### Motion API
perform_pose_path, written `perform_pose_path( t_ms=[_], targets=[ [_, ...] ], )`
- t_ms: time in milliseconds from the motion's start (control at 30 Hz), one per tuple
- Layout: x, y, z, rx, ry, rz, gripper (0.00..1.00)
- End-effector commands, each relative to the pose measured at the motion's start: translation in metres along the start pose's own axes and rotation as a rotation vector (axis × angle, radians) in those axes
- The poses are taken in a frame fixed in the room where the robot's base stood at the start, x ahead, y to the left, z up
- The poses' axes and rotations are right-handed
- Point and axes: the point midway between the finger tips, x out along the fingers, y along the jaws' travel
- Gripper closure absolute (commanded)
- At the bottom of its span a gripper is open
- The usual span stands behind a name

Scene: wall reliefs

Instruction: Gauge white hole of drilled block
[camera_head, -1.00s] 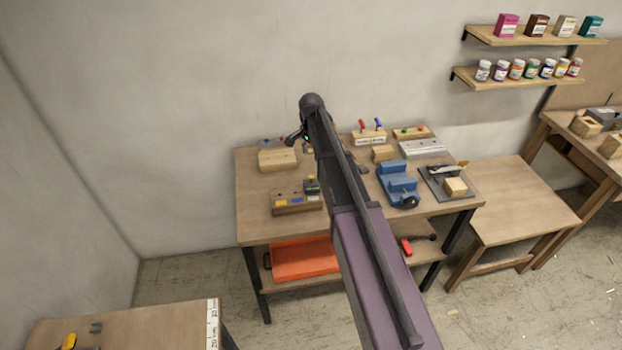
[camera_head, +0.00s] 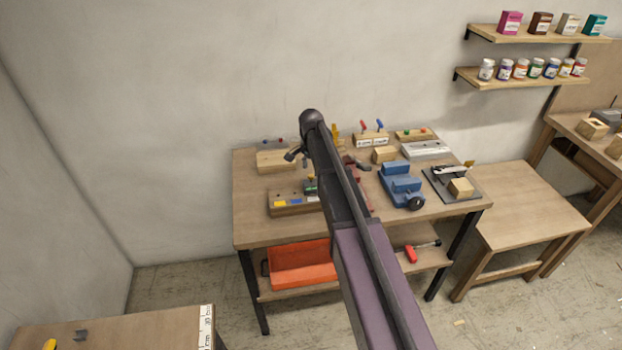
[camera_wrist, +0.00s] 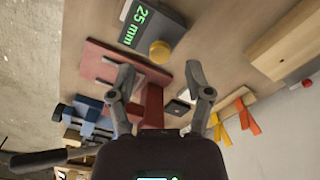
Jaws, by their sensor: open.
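A wooden block (camera_head: 293,203) with blue, yellow and pale patches on its front sits at the table's front left. A plain wooden block (camera_head: 277,160) lies behind it, and a long light wooden block (camera_wrist: 290,40) shows at the right of the wrist view. A dark gauge (camera_head: 311,187) with a yellow knob stands near the patched block. In the wrist view the gauge (camera_wrist: 150,25) reads 25 mm in green. My gripper (camera_wrist: 158,78) is open and empty above the table, over a red piece (camera_wrist: 152,105). I cannot make out a white hole.
A blue vise (camera_head: 401,185), a clamp board (camera_head: 452,185) and a rack with red and blue handles (camera_head: 370,137) stand on the table (camera_head: 262,232). An orange tray (camera_head: 300,265) lies on the lower shelf. A wall stands behind.

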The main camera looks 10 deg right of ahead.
Motion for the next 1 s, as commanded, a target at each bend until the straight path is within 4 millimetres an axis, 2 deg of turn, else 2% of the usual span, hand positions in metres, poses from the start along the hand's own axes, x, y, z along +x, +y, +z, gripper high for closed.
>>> perform_pose_path(
  t_ms=[33, 300, 800, 833, 867, 1000],
  targets=[
    [0.008, 0.0, 0.0, 0.0, 0.0, 0.0, 0.35],
    [0.022, 0.0, 0.0, 0.0, 0.0, 0.0, 0.35],
    [0.025, 0.0, 0.0, 0.0, 0.0, 0.0, 0.35],
    [0.025, 0.0, 0.0, 0.0, 0.0, 0.0, 0.38],
    [0.025, 0.0, 0.0, 0.0, 0.0, 0.0, 0.47],
    [0.025, 0.0, 0.0, 0.0, 0.0, 0.0, 0.88]
  ],
)
